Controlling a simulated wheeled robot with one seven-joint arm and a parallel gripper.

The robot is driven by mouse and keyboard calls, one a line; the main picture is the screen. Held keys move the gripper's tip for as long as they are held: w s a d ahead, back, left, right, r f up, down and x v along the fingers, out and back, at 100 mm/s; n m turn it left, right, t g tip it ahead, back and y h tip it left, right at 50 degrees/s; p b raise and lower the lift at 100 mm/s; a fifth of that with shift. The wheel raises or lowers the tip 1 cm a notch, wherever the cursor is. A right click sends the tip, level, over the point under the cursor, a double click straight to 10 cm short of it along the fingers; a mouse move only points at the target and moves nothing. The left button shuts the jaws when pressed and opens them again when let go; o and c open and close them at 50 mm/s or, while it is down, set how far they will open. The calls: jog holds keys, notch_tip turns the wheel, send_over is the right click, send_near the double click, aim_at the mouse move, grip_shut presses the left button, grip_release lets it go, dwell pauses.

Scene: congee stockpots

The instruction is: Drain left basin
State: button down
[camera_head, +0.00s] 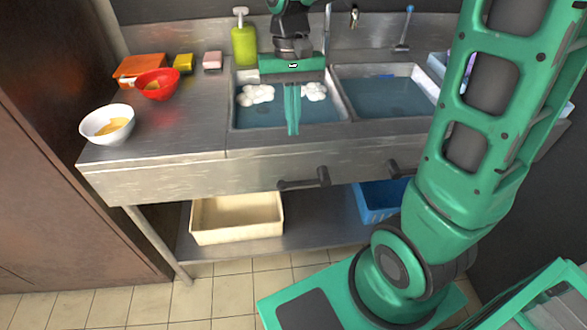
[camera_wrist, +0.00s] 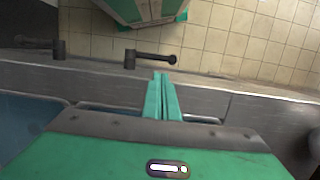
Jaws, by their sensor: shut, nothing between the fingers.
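The left basin (camera_head: 233,104) holds bluish water with white foam clumps at both sides. The right basin (camera_head: 345,104) also holds water. A dark lever handle (camera_head: 304,181) sticks out of the steel front below the left basin; it also shows in the wrist view (camera_wrist: 150,57). A second lever (camera_head: 400,170) is below the right basin, partly hidden by my arm; it shows at the left in the wrist view (camera_wrist: 40,43). My gripper (camera_head: 292,132) is shut and empty, fingers pointing down at the left basin's front rim, above and apart from the left lever.
A white bowl (camera_head: 107,124), red bowl (camera_head: 155,85), orange box (camera_head: 138,66), yellow sponge (camera_head: 183,63), pink block (camera_head: 212,60) and green soap bottle (camera_head: 244,45) stand on the counter. A cream tub (camera_head: 238,219) and blue crate (camera_head: 377,201) sit on the lower shelf.

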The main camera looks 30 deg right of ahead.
aim_at(295, 182)
jog(key=s+f, duration=0.1)
jog(key=f, duration=0.8)
jog(key=s+f, duration=0.1)
jog(key=f, duration=0.3)
jog(key=shift+s+a+f, duration=0.3)
jog(key=shift+s+a, duration=0.05)
jog(key=shift+a, duration=0.1)
